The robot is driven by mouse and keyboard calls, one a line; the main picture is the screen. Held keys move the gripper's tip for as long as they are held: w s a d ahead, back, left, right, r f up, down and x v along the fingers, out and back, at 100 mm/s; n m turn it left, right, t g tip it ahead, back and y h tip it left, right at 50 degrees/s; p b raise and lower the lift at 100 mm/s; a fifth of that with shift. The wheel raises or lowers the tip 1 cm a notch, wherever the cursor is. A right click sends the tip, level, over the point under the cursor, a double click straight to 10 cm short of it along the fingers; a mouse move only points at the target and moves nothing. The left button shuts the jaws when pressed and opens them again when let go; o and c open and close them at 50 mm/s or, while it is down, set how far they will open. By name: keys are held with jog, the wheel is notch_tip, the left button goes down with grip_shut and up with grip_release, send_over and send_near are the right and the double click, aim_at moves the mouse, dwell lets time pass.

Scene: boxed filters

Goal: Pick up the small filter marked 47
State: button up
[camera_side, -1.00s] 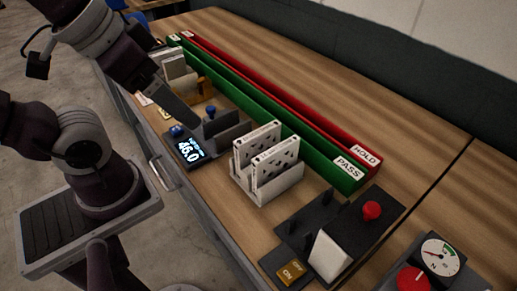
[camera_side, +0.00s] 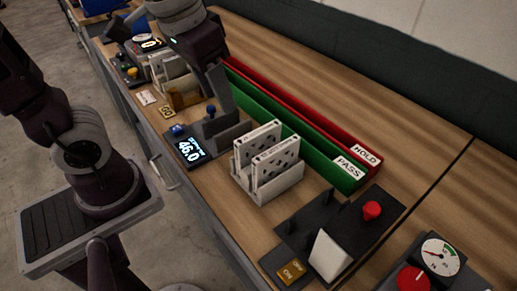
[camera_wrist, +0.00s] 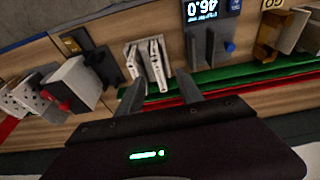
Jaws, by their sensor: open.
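Two thin white filters with dark holes stand upright in a pale rack; the nearer-right one (camera_side: 277,163) and the other (camera_side: 256,143) show in the side view. Both also show in the wrist view, (camera_wrist: 157,62) and (camera_wrist: 135,60). No number can be read on them, so I cannot tell which is marked 47. Further pale plates (camera_side: 174,72) stand in a holder at the back left, partly behind my arm. My gripper (camera_wrist: 158,92) is open and empty, its two fingers apart in the wrist view. In the side view it hangs above the far-left part of the bench.
A green PASS tray (camera_side: 343,172) and red HOLD tray (camera_side: 361,160) run behind the rack. A display reading 46.0 (camera_side: 188,148) and a grey cradle (camera_side: 224,130) lie left. A black fixture with a red knob (camera_side: 372,209) and a gauge (camera_side: 440,255) stand right.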

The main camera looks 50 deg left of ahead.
aim_at(258, 132)
jog(key=w+f+g, duration=0.1)
jog(key=w+f, duration=0.1)
jog(key=w+d+f+g, duration=0.1)
jog(key=w+f, duration=0.2)
jog(key=w+d+f+g, duration=0.1)
jog(key=w+f, duration=0.1)
jog(key=f, duration=0.1)
jog(key=shift+w+f, duration=0.15)
jog(key=shift+w, duration=0.25)
jog(key=f, duration=0.7)
jog(key=shift+a, duration=0.35)
grip_shut()
